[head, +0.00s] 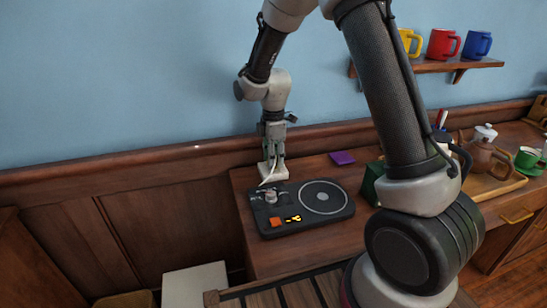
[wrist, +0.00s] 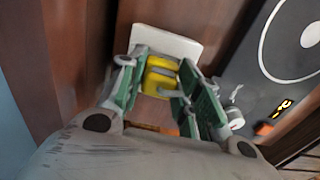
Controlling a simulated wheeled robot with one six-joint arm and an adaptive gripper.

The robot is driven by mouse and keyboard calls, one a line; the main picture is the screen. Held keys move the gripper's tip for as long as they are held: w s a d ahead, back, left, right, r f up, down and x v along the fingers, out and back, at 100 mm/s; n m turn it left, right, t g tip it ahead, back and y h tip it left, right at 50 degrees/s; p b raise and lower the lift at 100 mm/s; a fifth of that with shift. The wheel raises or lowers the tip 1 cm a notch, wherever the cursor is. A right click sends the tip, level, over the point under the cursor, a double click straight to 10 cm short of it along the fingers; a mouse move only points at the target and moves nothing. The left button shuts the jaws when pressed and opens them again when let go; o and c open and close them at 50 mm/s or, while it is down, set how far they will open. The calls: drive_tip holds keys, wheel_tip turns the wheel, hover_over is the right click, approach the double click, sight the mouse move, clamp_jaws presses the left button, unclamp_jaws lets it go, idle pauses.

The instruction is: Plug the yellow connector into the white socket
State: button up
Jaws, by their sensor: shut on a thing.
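The yellow connector (wrist: 160,77) shows in the wrist view between the fingers of my gripper (wrist: 158,80), which is shut on it. In the head view my gripper (head: 271,158) points down at the back left corner of the wooden cabinet top, and the connector is hidden there. The white socket (wrist: 165,44) is a pale block directly beyond the connector in the wrist view. It also shows in the head view (head: 271,172), right below my gripper. The connector's front end is at or very near the socket; I cannot tell whether it is inserted.
A black turntable-like device (head: 325,215) with a round disc, an orange button and a yellow display lies just in front of the socket. A purple item (head: 342,158) lies farther right. A brown teapot (head: 481,150) and a green cup (head: 529,160) stand at the right.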

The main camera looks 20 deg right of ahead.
drive_tip(key=shift+f, duration=0.55)
drive_tip(key=o, duration=1.1)
wheel_tip(320, 180, up, 12)
